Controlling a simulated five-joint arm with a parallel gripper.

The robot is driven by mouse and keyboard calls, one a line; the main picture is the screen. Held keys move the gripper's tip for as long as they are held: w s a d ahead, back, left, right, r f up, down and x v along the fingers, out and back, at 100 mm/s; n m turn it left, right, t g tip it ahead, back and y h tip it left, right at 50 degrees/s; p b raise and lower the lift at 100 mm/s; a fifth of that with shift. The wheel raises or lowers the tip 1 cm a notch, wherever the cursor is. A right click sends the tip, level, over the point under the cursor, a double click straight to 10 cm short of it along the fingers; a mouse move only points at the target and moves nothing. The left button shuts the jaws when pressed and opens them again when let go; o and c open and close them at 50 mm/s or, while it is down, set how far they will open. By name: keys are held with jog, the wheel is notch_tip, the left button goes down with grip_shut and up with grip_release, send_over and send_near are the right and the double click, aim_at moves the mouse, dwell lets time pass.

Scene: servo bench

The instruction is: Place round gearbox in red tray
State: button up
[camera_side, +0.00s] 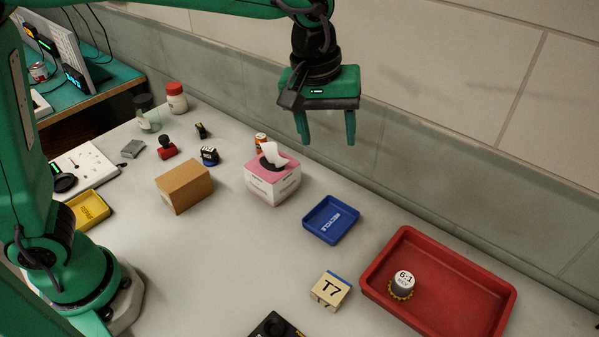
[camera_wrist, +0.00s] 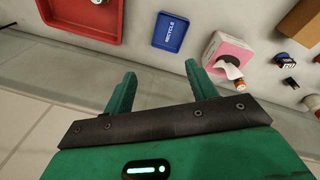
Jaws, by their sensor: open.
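The round gearbox (camera_side: 403,284) is a small grey cylinder with a white top marked 6:1 and a yellow toothed base. It stands upright inside the red tray (camera_side: 459,310), near the tray's left side, in the side view. In the wrist view the red tray (camera_wrist: 82,32) is cut by the top edge, and only a small part of the gearbox (camera_wrist: 98,2) shows there. My gripper (camera_side: 326,140) is open and empty, high above the bench and well away from the tray. Its two fingers also show in the wrist view (camera_wrist: 163,85).
A blue tray marked RECYCLE (camera_side: 331,219), a pink tissue box (camera_side: 272,182) and a brown box (camera_side: 184,187) stand left of the red tray. A T7 block (camera_side: 330,291) sits close to the red tray's left. A wall runs along the back.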

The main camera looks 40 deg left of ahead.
jog(key=s+a+r+m+t, duration=0.25)
jog(key=s+a, duration=0.45)
jog(key=a, duration=0.6)
jog(key=s+a+f+m+t+y, duration=0.1)
jog(key=s+a+f+m, duration=0.2)
jog(key=s+a, duration=0.6)
jog(key=shift+s+f, duration=0.2)
jog(key=shift+s, duration=0.7)
